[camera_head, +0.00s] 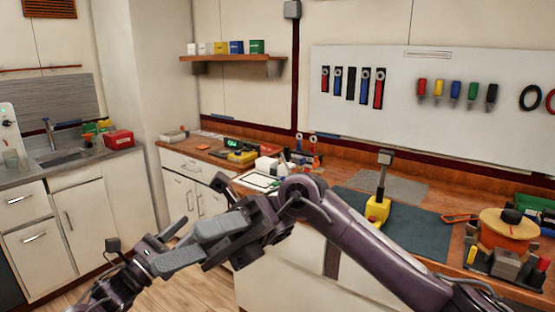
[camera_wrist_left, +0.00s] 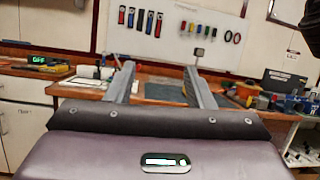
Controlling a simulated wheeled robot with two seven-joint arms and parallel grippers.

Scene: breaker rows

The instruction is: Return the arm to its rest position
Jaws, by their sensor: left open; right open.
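My left gripper (camera_head: 207,228) reaches in from the lower left of the head view, in front of the left part of the counter. In the left wrist view its two grey fingers (camera_wrist_left: 160,67) stand apart with nothing between them, pointing toward the counter and wall panel. My right gripper (camera_head: 172,262) is at the end of the purple arm that comes in from the right and bends at mid-picture. It is open and lower. The two grippers overlap in the head view, so their exact spacing is hard to tell. I see nothing held.
A wooden counter (camera_head: 440,210) runs behind the arms. It bears a dark mat (camera_head: 425,232), a yellow block with an upright lever (camera_head: 378,210) and an orange round device (camera_head: 505,235). Tools hang on a white panel (camera_head: 400,75). Open floor (camera_head: 205,290) shows at lower left.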

